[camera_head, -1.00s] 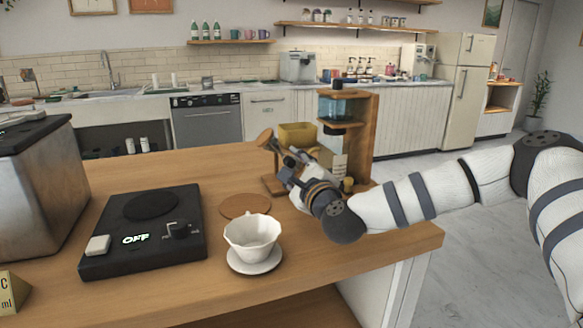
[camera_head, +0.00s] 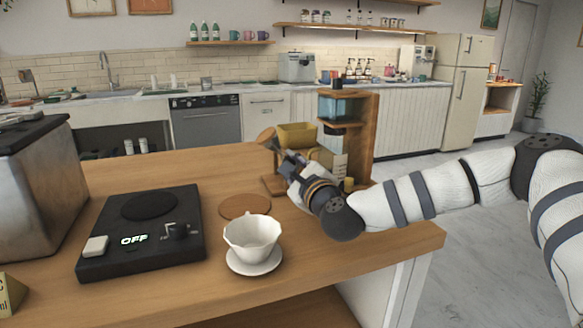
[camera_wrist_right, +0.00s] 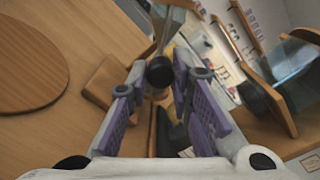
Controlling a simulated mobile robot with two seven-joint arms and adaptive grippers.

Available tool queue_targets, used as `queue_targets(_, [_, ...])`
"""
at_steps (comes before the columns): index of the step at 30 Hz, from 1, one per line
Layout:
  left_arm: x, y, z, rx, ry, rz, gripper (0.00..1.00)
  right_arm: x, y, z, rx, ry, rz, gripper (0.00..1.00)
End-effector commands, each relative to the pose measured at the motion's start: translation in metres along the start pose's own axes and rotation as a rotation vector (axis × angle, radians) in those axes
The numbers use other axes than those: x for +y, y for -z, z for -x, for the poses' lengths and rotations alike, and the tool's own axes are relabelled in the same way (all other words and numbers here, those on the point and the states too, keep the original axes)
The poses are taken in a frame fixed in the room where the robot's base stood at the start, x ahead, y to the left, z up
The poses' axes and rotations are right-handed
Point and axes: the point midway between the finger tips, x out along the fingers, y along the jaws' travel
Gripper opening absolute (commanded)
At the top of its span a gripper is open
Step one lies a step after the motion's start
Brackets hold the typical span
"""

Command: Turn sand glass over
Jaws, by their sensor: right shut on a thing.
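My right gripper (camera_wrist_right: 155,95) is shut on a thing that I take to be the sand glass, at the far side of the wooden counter. In the head view the gripper (camera_head: 287,160) reaches in from the right and hides most of it. A round wooden end (camera_head: 266,135) shows tilted just left of the gripper. In the right wrist view a wooden piece (camera_wrist_right: 104,80) and a dark round part (camera_wrist_right: 160,71) show at the fingers. The exact tilt of the sand glass is hard to tell. My left gripper is not in view.
A wooden stand with a blue glass vessel (camera_head: 337,108) is close behind the gripper, beside a yellow box (camera_head: 297,134). A round coaster (camera_head: 244,206), a white dripper on a saucer (camera_head: 252,238) and a black scale (camera_head: 140,232) lie nearer.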

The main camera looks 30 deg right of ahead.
Motion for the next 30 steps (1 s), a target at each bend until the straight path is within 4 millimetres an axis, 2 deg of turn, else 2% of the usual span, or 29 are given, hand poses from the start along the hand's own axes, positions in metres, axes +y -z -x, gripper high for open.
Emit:
queue_targets(18, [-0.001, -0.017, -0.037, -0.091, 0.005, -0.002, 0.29, 0.003, 0.004, -0.001, 0.005, 0.001, -0.475, 0.0])
queue_targets(30, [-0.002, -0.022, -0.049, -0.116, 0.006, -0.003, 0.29, 0.001, 0.002, 0.0, 0.003, 0.003, -0.631, 0.0])
